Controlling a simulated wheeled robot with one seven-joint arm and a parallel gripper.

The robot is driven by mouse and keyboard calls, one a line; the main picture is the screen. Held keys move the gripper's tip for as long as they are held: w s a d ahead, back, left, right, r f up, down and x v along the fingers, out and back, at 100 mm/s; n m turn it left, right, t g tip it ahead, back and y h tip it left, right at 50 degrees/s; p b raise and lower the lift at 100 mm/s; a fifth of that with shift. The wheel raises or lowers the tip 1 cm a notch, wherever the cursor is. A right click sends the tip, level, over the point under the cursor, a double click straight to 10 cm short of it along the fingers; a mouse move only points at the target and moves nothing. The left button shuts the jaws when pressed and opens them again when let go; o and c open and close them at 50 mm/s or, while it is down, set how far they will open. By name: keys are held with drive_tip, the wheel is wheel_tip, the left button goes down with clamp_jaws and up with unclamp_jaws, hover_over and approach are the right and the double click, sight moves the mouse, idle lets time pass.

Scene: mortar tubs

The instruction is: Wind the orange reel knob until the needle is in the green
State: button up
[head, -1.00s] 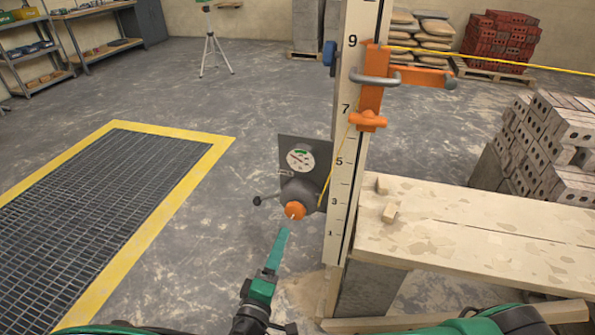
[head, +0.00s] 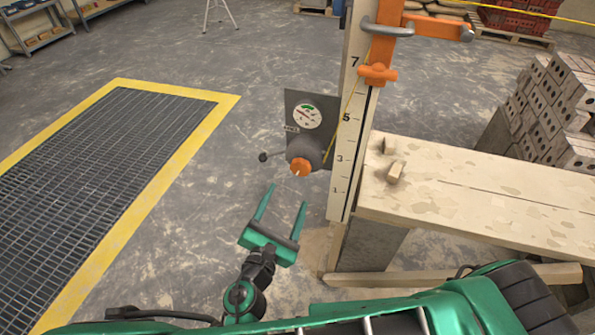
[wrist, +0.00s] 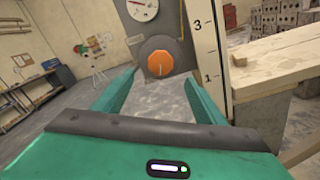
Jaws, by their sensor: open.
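The orange reel knob (head: 301,167) sits on the front of a grey reel, with a pale mark on its face. It also shows in the wrist view (wrist: 159,63), ahead of the fingers and centred between them. Above it is a white dial (head: 307,116) with a green zone at its top; the needle is too small to read surely. In the wrist view the dial (wrist: 143,9) is cut off by the top edge. My green gripper (head: 283,207) is open and empty, below and in front of the knob, not touching it.
A numbered post (head: 351,125) stands just right of the reel. A dark lever with a ball end (head: 264,157) sticks out left of the reel. A plank bench (head: 470,195) with small wood blocks fills the right. A yellow-edged floor grate (head: 110,160) lies left.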

sight(299, 169)
drive_tip(key=w+d+n, duration=0.1)
drive_tip(key=w, duration=0.2)
drive_tip(key=w+d+n, duration=0.1)
drive_tip(key=w, duration=0.3)
drive_tip(key=w+d+n, duration=0.1)
drive_tip(key=w, duration=0.2)
drive_tip(key=shift+w+d, duration=0.2)
drive_tip(key=shift+d, duration=0.2)
drive_tip(key=c, duration=1)
drive_tip(key=shift+r, duration=0.1)
drive_tip(key=shift+c, duration=0.2)
drive_tip(key=shift+a, duration=0.1)
